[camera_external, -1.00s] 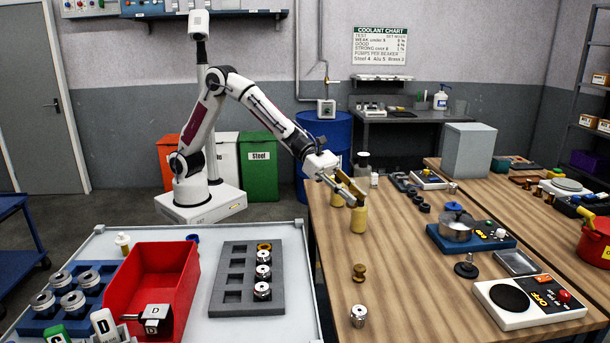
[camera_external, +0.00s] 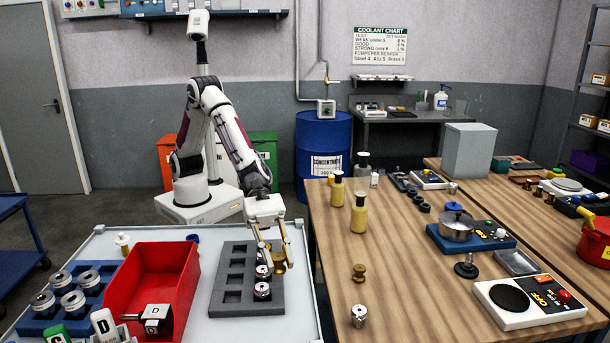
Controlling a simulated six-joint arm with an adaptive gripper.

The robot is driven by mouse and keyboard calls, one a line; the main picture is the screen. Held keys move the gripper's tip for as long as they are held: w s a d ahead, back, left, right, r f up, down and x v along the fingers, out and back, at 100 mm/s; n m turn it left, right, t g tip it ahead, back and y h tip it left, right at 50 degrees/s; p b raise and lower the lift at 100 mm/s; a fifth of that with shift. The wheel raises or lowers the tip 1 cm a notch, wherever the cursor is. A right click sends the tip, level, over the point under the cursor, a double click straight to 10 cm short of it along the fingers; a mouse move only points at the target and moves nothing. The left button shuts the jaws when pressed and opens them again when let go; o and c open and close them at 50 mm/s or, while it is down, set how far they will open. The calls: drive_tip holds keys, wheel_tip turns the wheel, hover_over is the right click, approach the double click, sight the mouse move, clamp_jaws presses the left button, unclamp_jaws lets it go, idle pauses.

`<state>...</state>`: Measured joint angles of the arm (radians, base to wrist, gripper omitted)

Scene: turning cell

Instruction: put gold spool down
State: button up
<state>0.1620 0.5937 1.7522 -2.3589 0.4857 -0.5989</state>
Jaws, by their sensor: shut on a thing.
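My gripper (camera_external: 275,262) is low over the right side of the grey slotted tray (camera_external: 232,308), pointing down. It is shut on a gold spool (camera_external: 279,264), which shows beside the right finger at the tray's right edge. Whether the spool touches the tray I cannot tell. Silver spools (camera_external: 262,291) stand in the tray's right column, and the fingers partly cover those behind. The left column's pockets look empty. Another gold spool (camera_external: 359,272) stands upright on the wooden table.
A red bin (camera_external: 160,262) stands left of the tray, with a blue tray (camera_external: 60,312) of silver parts beyond it. Yellow bottles (camera_external: 358,215) stand on the wooden table. A silver part (camera_external: 358,316) stands near its front left edge.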

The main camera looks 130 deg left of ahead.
drive_tip(key=s+d+m+g+h, duration=0.1)
drive_tip(key=s+d+m+h, duration=0.1)
drive_tip(key=d, duration=1.2)
drive_tip(key=shift+s+d+f+g, duration=0.15)
drive_tip(key=shift+s+f+g, duration=0.15)
drive_tip(key=shift+s+f, duration=0.15)
hover_over(228, 334)
drive_tip(key=shift+f, duration=3.15)
drive_tip(key=shift+f, duration=1.85)
drive_tip(key=shift+f, duration=0.15)
